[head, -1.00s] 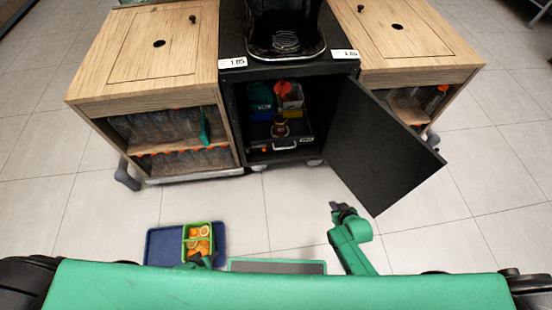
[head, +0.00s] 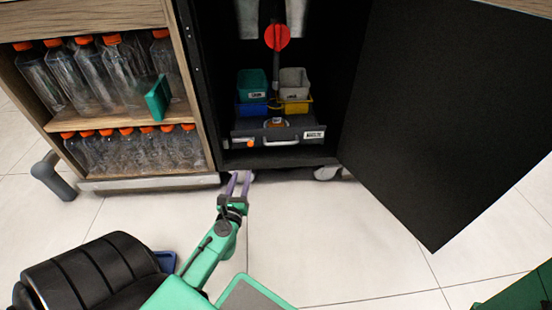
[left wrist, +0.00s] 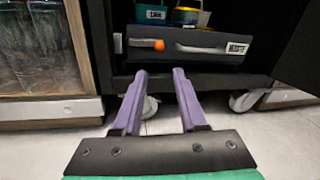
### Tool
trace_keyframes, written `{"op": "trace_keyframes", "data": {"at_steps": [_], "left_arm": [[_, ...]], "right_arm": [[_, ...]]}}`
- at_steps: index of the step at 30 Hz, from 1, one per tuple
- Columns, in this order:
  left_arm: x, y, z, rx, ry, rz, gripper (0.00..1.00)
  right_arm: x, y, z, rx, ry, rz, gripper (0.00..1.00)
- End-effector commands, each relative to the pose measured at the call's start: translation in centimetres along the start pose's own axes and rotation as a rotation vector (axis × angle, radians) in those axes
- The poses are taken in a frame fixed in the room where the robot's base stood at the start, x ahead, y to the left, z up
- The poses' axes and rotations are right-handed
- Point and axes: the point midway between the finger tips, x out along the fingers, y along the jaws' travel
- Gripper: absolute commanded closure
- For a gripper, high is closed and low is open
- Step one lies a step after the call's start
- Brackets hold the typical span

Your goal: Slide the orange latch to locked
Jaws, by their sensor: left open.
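The orange latch (head: 250,144) is a small round knob on the left part of the front of the dark waste drawer (head: 293,129), low inside the open black cabinet. In the left wrist view the latch (left wrist: 158,45) shows above and beyond my fingertips, left of the drawer's grey handle (left wrist: 202,49). My left gripper (head: 240,176) has purple fingers, open and empty, pointing at the cabinet's lower front edge. It is below the latch and apart from it; the fingers also show in the left wrist view (left wrist: 157,73). My right gripper is not in view.
The black cabinet door (head: 440,110) stands wide open to the right. A wooden shelf unit with bottles (head: 120,75) stands at the left. Green, grey, blue and yellow bins sit above the drawer. A wheel (left wrist: 150,106) shows beneath the cabinet. The floor in front is mostly clear.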

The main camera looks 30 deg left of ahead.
Motion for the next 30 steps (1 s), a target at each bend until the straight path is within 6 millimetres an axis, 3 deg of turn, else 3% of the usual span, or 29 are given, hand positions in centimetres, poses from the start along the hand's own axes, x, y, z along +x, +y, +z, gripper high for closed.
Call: {"op": "trace_keyframes", "data": {"at_steps": [5, 18, 23, 30], "left_arm": [[2.0, -0.1, 0.6, -0.018, -0.007, 0.001, 0.59], [12.9, 0.0, 0.1, -0.011, -0.005, 0.0, 0.59], [14.5, 0.0, 0.3, -0.012, -0.003, 0.001, 0.59], [14.6, 0.0, 0.3, -0.012, -0.002, 0.001, 0.59]], "right_arm": [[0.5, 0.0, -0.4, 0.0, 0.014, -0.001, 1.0], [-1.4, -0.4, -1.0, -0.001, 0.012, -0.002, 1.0], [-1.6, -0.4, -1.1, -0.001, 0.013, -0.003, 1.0], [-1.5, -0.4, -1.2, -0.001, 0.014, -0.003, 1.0]]}}
